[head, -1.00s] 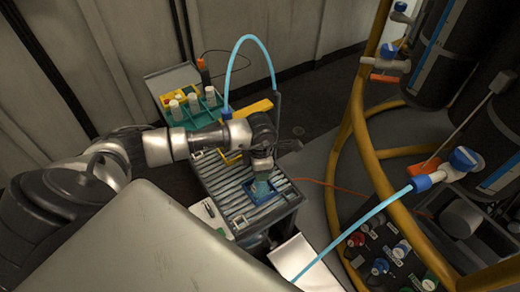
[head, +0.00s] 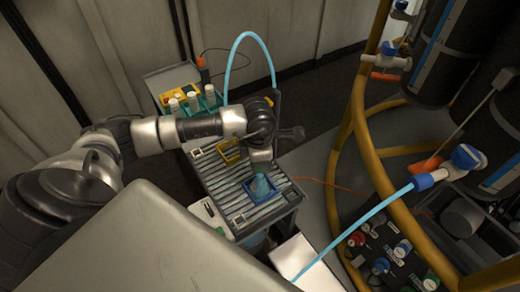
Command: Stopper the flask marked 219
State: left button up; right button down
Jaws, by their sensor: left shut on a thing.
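A pale blue, see-through flask (head: 260,186) stands in a blue square frame (head: 246,187) on a slatted bench top. Its marking is too small to read, and I cannot make out a stopper in its neck. My left gripper (head: 261,156) points down, just behind and above the flask and apart from it. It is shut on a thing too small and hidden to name. A yellow square frame (head: 230,158) sits to its left on the slats. My right gripper is not in view.
A green rack (head: 207,97) with several white-capped bottles stands behind the bench, beside yellow items. The slatted bench (head: 222,190) has bare room around the frames. A light blue hose (head: 240,40) arches behind, and yellow piping (head: 345,130) stands at the right.

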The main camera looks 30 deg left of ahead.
pick_arm(q)
jog(key=s+d+r+b, duration=0.1)
jog(key=s+d+r, duration=0.3)
jog(key=s, duration=0.5)
jog(key=w+a+n+b, duration=0.1)
jog(key=w+n, duration=0.1)
jog(key=w, duration=0.1)
jog(key=w+a+f+n+b, duration=0.1)
jog(key=w+n, duration=0.2)
jog(key=w+a+n+b, duration=0.1)
jog(key=w+a+n, duration=0.1)
jog(key=w+n, duration=0.1)
jog(key=shift+w+f+b, duration=0.25)
jog(key=shift+f+b, duration=0.1)
jog(key=shift+n, duration=0.5)
jog(key=shift+w+a+f+b, duration=0.2)
jog(key=shift+f+b, duration=0.5)
jog(key=shift+f, duration=0.35)
jog(key=shift+w+a+f+b, duration=0.1)
jog(key=shift+w+f+b, duration=0.05)
jog(key=shift+f+b, duration=0.7)
jog(key=shift+r+p, duration=0.15)
jog(key=shift+p, duration=0.25)
jog(key=shift+f+b, duration=0.3)
